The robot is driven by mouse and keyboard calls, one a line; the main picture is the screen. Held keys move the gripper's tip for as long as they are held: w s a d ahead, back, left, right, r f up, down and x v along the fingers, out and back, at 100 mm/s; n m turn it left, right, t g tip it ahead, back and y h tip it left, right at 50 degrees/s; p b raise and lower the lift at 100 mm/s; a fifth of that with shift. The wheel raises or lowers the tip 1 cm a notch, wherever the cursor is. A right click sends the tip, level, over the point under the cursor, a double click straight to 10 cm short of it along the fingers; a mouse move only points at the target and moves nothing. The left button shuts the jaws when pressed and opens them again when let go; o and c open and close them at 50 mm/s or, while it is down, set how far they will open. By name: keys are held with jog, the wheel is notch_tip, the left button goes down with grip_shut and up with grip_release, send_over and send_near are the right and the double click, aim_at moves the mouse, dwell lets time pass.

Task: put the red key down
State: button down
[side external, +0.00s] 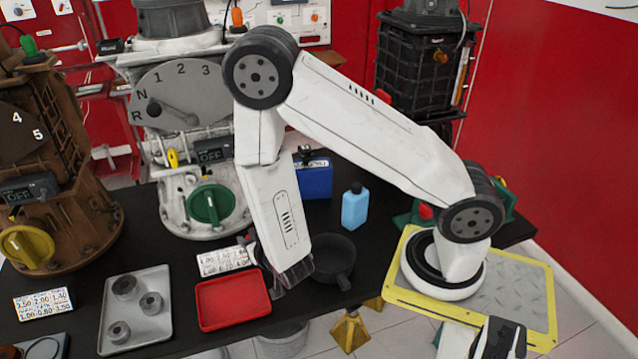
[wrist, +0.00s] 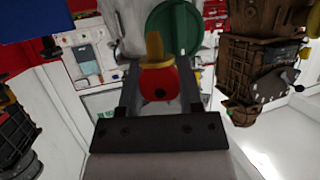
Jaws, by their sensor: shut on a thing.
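In the wrist view my gripper (wrist: 159,82) is shut on the red key (wrist: 160,88), which sits between the two dark fingers. A yellow upright part (wrist: 154,48) shows directly above the key's red part; I cannot tell whether it belongs to the key. In the side external view my gripper is at the low end of my arm, near the right edge of the red tray (side external: 233,301) and the dark round pan (side external: 334,262). My arm largely hides the gripper there, and I cannot make out the key clearly.
A grey tray with several metal rings (side external: 136,310) lies left of the red tray. The grey trainer has a green knob (side external: 210,204), and the brown trainer (side external: 60,180) stands at left. A blue bottle (side external: 355,208) and blue box (side external: 313,178) stand behind the pan.

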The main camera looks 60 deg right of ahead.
jog(key=w+r+n+t+y, duration=0.1)
jog(key=w+r+n+y, duration=0.4)
jog(key=w+r, duration=0.5)
jog(key=shift+d+r+n+t+y, duration=0.35)
jog(key=shift+r+y, duration=0.15)
jog(key=shift+y, duration=0.2)
jog(key=shift+s, duration=0.15)
jog(key=shift+v, duration=2.25)
jog(key=shift+r, duration=0.15)
